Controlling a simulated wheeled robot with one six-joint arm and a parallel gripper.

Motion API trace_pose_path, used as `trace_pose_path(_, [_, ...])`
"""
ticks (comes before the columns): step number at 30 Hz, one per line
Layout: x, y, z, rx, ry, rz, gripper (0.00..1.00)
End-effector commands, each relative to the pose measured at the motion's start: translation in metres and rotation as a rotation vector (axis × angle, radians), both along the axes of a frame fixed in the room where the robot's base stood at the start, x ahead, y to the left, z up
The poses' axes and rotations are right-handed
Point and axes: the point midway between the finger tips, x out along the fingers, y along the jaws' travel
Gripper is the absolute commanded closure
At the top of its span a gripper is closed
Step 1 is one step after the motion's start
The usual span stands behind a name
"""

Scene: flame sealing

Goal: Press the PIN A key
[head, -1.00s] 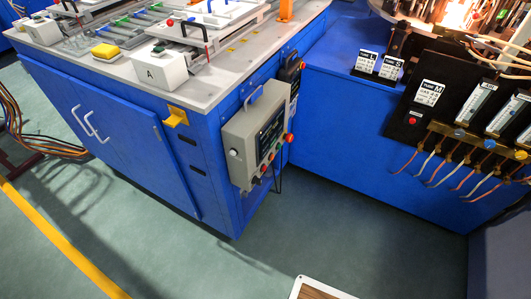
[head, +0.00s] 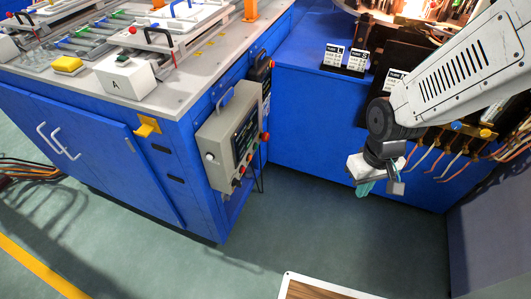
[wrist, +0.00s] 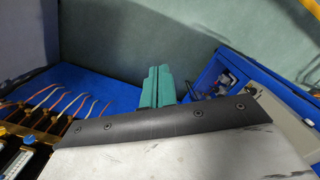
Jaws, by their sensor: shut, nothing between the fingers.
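A white box marked "A" (head: 125,82) stands on the grey bench top at the upper left of the head view. A small dark green key (head: 123,61) sits on top of it; its lettering is too small to read. My gripper (head: 365,188) hangs at the right of the head view, in front of the blue cabinet and well away from the box. Its teal fingers also show in the wrist view (wrist: 158,85); they are together and empty. The box marked A does not show clearly in the wrist view.
A grey control box (head: 228,145) with a screen and coloured buttons hangs on the bench side. A yellow block (head: 67,65) and racks lie on the bench. Gas valves with copper hoses (head: 455,130) are behind my arm. Open floor lies in front.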

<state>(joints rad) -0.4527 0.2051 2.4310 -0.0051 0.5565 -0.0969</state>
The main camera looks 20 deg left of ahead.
Motion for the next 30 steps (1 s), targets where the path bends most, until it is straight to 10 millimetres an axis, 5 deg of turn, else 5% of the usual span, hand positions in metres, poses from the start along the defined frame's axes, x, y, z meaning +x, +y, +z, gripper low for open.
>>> trace_pose_path(9, [0.029, 0.074, -0.109, 0.091, -0.163, 0.204, 1.0])
trace_pose_path(19, [0.046, 0.152, -0.206, 0.259, -0.464, 0.421, 1.0])
trace_pose_path(24, [0.06, 0.187, -0.224, 0.371, -0.694, 0.508, 1.0])
trace_pose_path(30, [0.092, 0.218, -0.186, 0.489, -1.003, 0.551, 1.0])
